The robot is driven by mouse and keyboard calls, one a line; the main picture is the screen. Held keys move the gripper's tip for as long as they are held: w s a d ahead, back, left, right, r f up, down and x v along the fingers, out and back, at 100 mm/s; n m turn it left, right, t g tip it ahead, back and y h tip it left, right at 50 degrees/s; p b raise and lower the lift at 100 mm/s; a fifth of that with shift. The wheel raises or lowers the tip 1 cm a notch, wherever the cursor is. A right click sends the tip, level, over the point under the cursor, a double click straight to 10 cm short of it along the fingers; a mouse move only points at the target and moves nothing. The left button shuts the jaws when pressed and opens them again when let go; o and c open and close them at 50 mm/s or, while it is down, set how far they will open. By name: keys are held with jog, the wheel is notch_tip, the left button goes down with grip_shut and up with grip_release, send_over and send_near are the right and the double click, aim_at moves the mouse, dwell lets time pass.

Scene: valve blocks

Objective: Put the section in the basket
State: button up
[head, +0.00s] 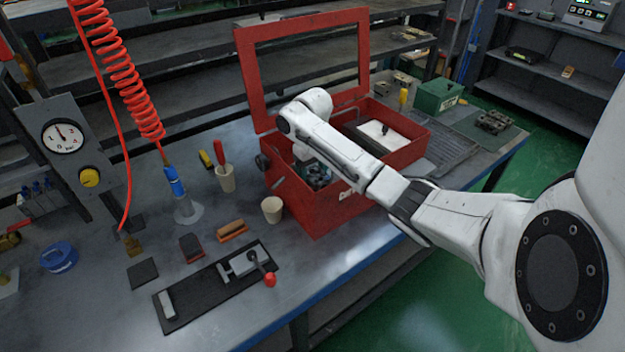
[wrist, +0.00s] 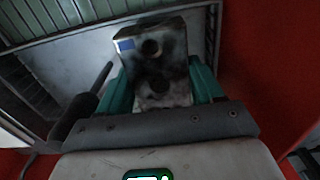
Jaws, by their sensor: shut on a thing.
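My gripper (wrist: 163,92) is shut on the section (wrist: 153,62), a worn grey metal block with round dark holes and a small blue patch. The teal fingers clasp it from both sides in the wrist view. In the head view my arm reaches into the open red washer box (head: 318,222), and its end (head: 316,176) is inside, partly hidden by the front wall and my wrist. I cannot clearly make out the basket. Slatted bars (wrist: 62,18) show at the upper left of the wrist view, beyond the section; I cannot tell whether they belong to it.
The box's framed lid (head: 247,80) stands open behind. A red wall (wrist: 268,70) is close at the right in the wrist view. A pale panel (head: 384,134) lies in the box's right part. A beige cup (head: 272,209) stands by the box's left front corner.

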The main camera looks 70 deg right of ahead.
aim_at(313, 171)
jog(key=shift+f, duration=1.45)
jog(key=shift+f, duration=0.1)
jog(key=o, duration=1.6)
jog(key=shift+c, duration=0.2)
notch_tip(313, 171, up, 12)
jog(key=shift+r+p, duration=0.1)
jog(key=shift+p, duration=0.4)
